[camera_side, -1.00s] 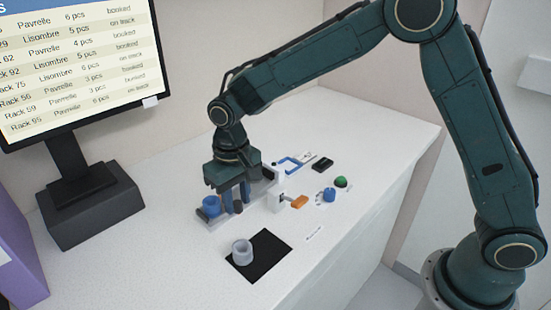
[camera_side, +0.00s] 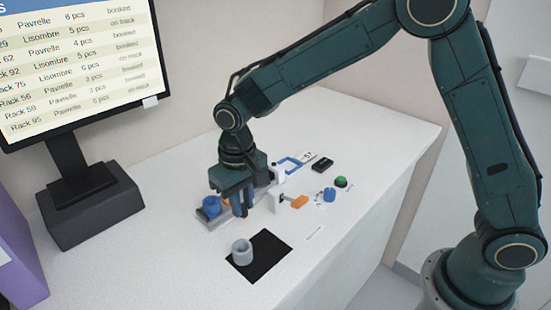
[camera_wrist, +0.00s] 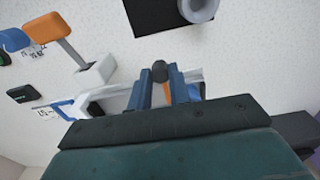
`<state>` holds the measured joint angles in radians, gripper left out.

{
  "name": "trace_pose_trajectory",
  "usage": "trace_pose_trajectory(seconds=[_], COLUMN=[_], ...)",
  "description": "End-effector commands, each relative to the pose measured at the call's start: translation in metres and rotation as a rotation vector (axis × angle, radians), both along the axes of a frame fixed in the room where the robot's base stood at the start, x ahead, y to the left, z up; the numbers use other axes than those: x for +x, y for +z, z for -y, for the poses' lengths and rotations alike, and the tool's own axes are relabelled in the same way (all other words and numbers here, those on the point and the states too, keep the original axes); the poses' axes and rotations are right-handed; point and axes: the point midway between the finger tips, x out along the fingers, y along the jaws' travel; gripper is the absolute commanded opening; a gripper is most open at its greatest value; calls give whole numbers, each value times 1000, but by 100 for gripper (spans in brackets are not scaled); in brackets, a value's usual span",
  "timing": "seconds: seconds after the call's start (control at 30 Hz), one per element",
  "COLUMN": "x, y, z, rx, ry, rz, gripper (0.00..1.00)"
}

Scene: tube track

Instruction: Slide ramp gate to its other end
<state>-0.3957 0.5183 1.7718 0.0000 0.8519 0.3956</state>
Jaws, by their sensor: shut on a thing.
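The ramp is a low grey track (camera_side: 212,222) on the white table, partly hidden under my gripper; its pale end also shows in the wrist view (camera_wrist: 115,103). My gripper (camera_side: 241,209) points down over the track. In the wrist view its blue fingers (camera_wrist: 163,88) are closed around a narrow piece with a dark rounded knob (camera_wrist: 160,70), which I take as the ramp gate. An orange strip (camera_wrist: 167,92) shows between the fingers. The gate's lower part is hidden. A blue cup (camera_side: 211,206) stands at the track's left end, beside the gripper.
A white block (camera_side: 276,197) with an orange handle (camera_side: 299,202) stands close right of the gripper. Beyond are a blue knob (camera_side: 329,195), green button (camera_side: 341,182), black box (camera_side: 322,165) and blue frame (camera_side: 289,165).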

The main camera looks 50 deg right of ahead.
Motion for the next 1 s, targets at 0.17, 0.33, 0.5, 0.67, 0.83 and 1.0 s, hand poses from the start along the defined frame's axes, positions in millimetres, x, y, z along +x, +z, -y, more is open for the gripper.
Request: trace_pose_trajectory(seconds=[0.17,0.33,0.5,0.67,0.83,1.0], x=[-8,-15,-22,-28,-28,-28], y=[0,1,0,0,0,0], z=[0,0,0,0,0,0], rx=[0,0,0,0,0,0], ry=[0,0,0,0,0,0], rz=[0,0,0,1,1,0], gripper=[3,3,3,3,30,30])
